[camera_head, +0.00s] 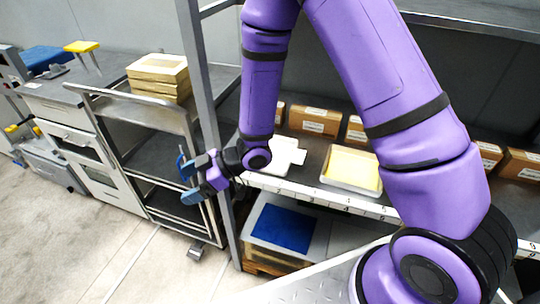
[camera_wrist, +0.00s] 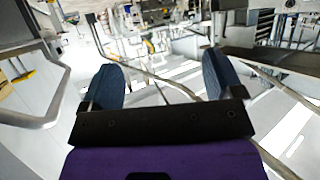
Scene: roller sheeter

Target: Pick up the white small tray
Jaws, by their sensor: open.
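A white tray (camera_head: 347,187) with yellow contents sits on the shelf, right of my forearm in the head view. A flat white item (camera_head: 287,158) lies left of it, partly hidden by my arm; I cannot tell whether it is also a tray. My gripper (camera_head: 186,181) is to the left of both, outside the shelf upright and apart from them. In the wrist view my gripper (camera_wrist: 162,82) has its two blue fingers spread wide with nothing held between them. Neither white item can be made out in the wrist view.
The metal shelf upright (camera_head: 212,110) stands close to my gripper. Brown boxes (camera_head: 315,121) line the back of the shelf. A blue-topped container (camera_head: 282,229) is below. A cart (camera_head: 145,112) at left carries stacked wooden trays (camera_head: 158,76). The floor at lower left is clear.

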